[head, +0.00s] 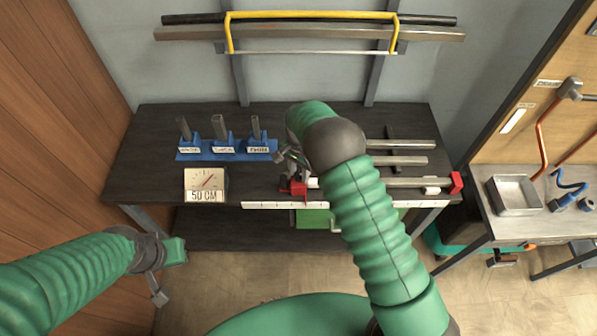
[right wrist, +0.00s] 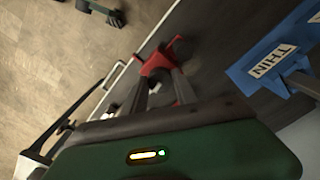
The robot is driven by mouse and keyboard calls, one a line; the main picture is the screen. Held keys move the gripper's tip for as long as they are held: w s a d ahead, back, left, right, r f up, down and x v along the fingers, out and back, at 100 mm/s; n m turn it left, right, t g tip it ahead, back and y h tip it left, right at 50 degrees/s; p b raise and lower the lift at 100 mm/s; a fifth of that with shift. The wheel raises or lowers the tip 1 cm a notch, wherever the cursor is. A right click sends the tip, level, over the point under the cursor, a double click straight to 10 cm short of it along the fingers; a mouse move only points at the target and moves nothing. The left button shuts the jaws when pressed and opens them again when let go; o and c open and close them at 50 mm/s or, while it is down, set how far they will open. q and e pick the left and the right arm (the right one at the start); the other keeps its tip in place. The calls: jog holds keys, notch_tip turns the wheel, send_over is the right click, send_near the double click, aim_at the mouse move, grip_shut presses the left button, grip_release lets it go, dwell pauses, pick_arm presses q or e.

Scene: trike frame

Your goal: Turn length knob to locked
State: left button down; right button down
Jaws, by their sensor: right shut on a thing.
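In the right wrist view the red knob (right wrist: 160,58) lies at the tips of my grey fingers. Its lock marking is not readable. A sign with a dial (head: 206,185) reads "50 CM" to the left. My left gripper (head: 160,275) hangs in front of the bench, away from everything; its jaw gap is unclear.
A blue rack (head: 225,155) with upright tube pieces stands at the back left of the bench (head: 140,170). Metal tubes (head: 405,160) lie at the right, near a red end stop (head: 456,183). A side table at right holds a metal tray (head: 514,194).

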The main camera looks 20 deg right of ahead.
jog(key=shift+w+d+r+m, duration=0.2)
jog(key=shift+w+m, duration=0.1)
jog(key=shift+m, duration=0.4)
jog(key=c, duration=1.3)
grip_release()
jog(key=shift+o, duration=1.3)
jog(key=shift+f, duration=0.15)
jog(key=shift+o, duration=0.2)
jog(key=shift+f, duration=0.1)
jog(key=shift+s, duration=0.1)
